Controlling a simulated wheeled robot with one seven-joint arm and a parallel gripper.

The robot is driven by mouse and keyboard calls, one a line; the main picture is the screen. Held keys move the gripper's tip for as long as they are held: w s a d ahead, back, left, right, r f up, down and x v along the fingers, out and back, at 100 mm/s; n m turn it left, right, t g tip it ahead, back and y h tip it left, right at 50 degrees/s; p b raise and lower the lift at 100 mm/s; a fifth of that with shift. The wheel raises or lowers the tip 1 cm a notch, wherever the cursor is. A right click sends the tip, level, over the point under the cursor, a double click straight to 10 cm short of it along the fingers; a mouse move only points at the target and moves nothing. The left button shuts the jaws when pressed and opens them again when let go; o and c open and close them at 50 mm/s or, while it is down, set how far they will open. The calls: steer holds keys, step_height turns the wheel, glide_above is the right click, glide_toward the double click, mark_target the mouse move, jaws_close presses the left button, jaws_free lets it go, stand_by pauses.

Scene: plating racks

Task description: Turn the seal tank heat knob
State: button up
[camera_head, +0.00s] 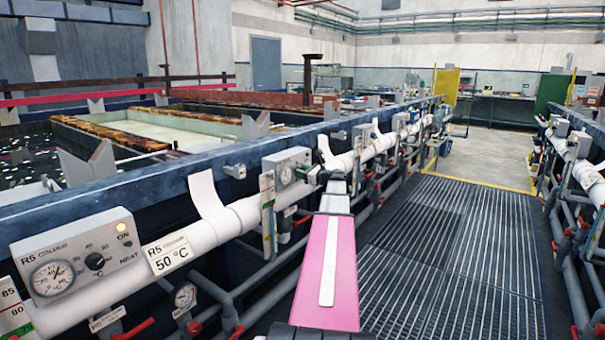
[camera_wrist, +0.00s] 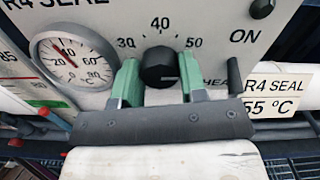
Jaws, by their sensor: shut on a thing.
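The heat knob (camera_wrist: 159,68) is a black round knob on the grey R4 SEAL control box (camera_wrist: 220,20), below a scale marked 30, 40 and 50. My gripper (camera_wrist: 158,75) has green fingers, one on each side of the knob, shut on it. Which way the knob points is hard to tell. A round °C gauge (camera_wrist: 75,62) with a red needle sits left of the knob. In the head view, the same box (camera_head: 287,160) is on the tank rail, and my gripper (camera_head: 318,177) reaches it from the walkway side; the knob is not clear there.
A label (camera_wrist: 273,100) reading R4 SEAL 55 °C is on the white pipe right of the box. The R5 COLOUR box (camera_head: 78,255) is nearer, on the left. Pipes and red-handled valves run below the rail. The grated walkway (camera_head: 460,250) is clear.

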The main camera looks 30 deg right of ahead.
steer(key=o, duration=0.9)
steer(key=v, duration=1.1)
steer(key=shift+f, duration=0.1)
